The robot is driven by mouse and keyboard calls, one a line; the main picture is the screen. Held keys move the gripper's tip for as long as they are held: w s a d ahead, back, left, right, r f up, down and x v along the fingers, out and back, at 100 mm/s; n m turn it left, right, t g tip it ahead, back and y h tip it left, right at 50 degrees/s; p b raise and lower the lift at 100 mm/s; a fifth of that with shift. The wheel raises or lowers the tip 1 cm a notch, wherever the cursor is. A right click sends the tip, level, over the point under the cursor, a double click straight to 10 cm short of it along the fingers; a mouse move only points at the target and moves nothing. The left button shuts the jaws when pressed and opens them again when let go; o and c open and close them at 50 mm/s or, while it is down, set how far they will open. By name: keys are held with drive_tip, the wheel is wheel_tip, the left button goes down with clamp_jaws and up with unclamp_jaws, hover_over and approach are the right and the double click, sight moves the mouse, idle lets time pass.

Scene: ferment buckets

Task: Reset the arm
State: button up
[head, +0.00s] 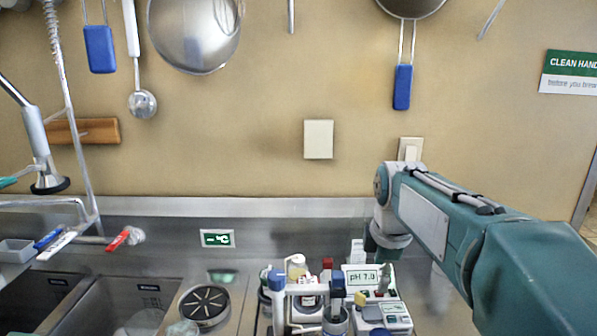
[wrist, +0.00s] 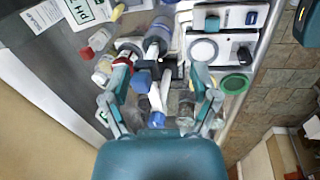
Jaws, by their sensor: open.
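My gripper (wrist: 160,85) shows in the wrist view with its two teal fingers spread apart, pointing down over the counter. Nothing is visibly held between them. Bottles and lab items lie below and beyond the fingers. In the head view my arm reaches in from the right, bends at a joint and points down behind the pH meter (head: 362,276). The fingertips cannot be made out in the head view.
A cluster of bottles (head: 297,267) and a blue-topped stand (head: 277,281) crowd the counter left of the meter. Further left are a round black drain (head: 205,305) and sink basins (head: 125,305). Pans and ladles (head: 195,35) hang on the wall. Open air lies above the counter.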

drive_tip(key=s+f+m+t, duration=0.1)
drive_tip(key=s+f+m, duration=0.2)
drive_tip(key=s+m, duration=0.5)
drive_tip(key=s+f+m+t, duration=0.2)
drive_tip(key=s+m, duration=0.6)
drive_tip(key=s, duration=0.5)
drive_tip(key=shift+s+f+m, duration=0.25)
drive_tip(key=shift+f+m, duration=0.05)
drive_tip(key=shift+f, duration=0.15)
idle(0.5)
